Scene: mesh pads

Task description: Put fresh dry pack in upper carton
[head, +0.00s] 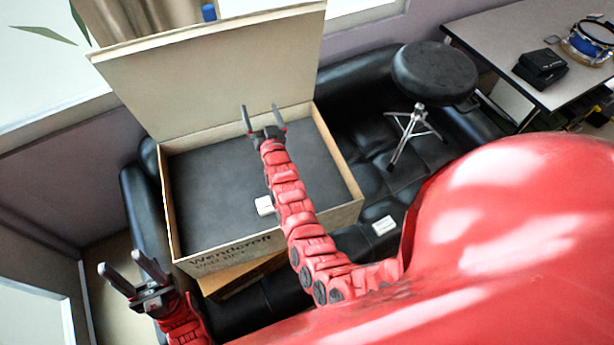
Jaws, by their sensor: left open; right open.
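The upper carton (169,205) stands with its lid (215,75) raised, "Wendcroft" printed on its front. A dark grey pad (215,185) fills its inside. A small white pack (265,206) lies on the pad near the front, beside my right arm. A second small white pack (384,226) lies on the black sofa, right of the carton. I cannot tell from their looks which is fresh. My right gripper (260,107) is open and empty, over the carton's back part. My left gripper (121,261) is open and empty, left of the carton's front corner.
Another carton (245,277) sits under the upper one. The black sofa (350,130) runs behind and beside them. A round black stool (435,72) stands on the sofa's right part. A table (535,40) at top right holds a black box and a blue drum.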

